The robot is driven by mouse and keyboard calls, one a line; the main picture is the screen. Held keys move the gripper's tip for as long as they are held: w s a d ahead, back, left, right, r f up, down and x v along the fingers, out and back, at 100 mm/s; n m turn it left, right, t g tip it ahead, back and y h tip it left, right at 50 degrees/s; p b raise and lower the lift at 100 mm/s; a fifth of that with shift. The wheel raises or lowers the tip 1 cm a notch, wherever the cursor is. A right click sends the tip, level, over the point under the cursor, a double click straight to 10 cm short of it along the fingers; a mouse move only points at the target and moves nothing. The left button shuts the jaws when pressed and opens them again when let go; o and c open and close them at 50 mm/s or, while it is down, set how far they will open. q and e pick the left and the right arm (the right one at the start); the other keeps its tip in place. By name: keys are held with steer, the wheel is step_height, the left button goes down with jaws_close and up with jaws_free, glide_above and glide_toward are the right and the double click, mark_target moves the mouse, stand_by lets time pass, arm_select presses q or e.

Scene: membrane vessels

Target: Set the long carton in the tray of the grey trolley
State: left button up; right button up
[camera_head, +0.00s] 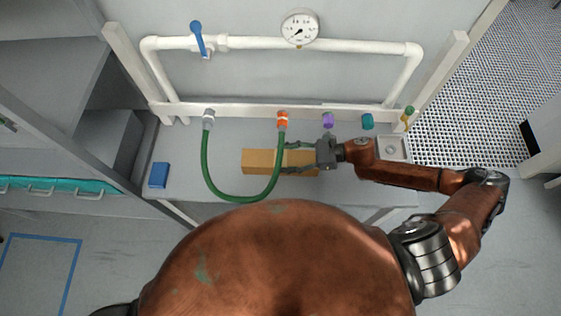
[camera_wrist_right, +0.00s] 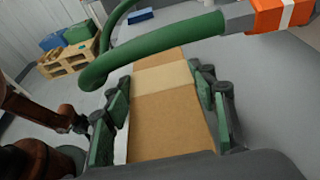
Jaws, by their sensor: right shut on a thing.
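The long carton (camera_head: 259,161) is plain brown cardboard and lies lengthwise along the grey bench in the head view. My right gripper (camera_head: 298,158) is shut on its right part, with one finger along each long side. In the right wrist view the carton (camera_wrist_right: 165,110) runs away between the two green-padded fingers (camera_wrist_right: 165,105), with a paler tape band across it. A green hose crosses above the carton in both views. I cannot tell whether the carton touches the bench. My left gripper is not in view. I cannot make out the grey trolley or its tray for certain.
The green hose (camera_head: 236,200) loops from a grey fitting to an orange fitting (camera_head: 283,120). Purple (camera_head: 327,120) and teal (camera_head: 367,121) fittings stand to the right. A blue box (camera_head: 159,175) sits at the bench's left end. White pipework with a gauge (camera_head: 299,27) stands behind.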

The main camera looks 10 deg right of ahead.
steer(key=shift+r, duration=0.1)
steer(key=c, duration=0.8)
